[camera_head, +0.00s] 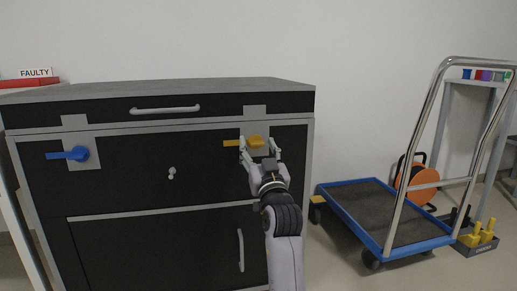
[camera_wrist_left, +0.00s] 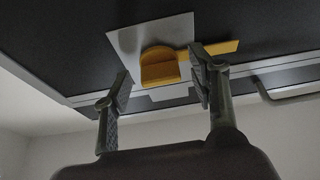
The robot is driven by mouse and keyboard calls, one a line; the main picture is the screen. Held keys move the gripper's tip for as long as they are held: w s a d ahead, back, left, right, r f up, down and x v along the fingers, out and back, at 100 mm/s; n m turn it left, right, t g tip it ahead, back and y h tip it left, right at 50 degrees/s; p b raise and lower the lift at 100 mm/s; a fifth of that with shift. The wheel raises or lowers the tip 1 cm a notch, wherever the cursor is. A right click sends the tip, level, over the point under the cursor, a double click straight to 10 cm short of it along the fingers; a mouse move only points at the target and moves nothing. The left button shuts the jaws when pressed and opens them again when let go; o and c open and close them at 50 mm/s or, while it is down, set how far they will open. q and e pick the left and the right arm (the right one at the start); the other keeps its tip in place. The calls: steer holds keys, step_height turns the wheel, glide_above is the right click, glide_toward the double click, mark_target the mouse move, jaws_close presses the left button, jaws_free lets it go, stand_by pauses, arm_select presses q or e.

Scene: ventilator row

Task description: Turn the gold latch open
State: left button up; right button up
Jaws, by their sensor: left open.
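The gold latch (camera_head: 256,141) sits on a grey plate at the upper right of the dark cabinet front, its lever pointing left and lying level. In the left wrist view the gold latch (camera_wrist_left: 160,68) shows as a rounded hub with a flat bar running to the right. My left gripper (camera_head: 259,147) is open just in front of the latch. In the wrist view its fingers (camera_wrist_left: 162,92) stand on either side of the hub, with one finger overlapping the bar; I cannot tell whether they touch it. My right gripper is in neither view.
A blue latch (camera_head: 79,154) is on the cabinet's left side. A drawer handle (camera_head: 165,110), a small knob (camera_head: 171,173) and a vertical door handle (camera_head: 241,250) stick out from the front. A blue-edged trolley (camera_head: 385,212) stands on the floor to the right.

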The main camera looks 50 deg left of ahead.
arm_select(q)
step_height(320, 180, up, 10)
stand_by(0.5)
stand_by(0.4)
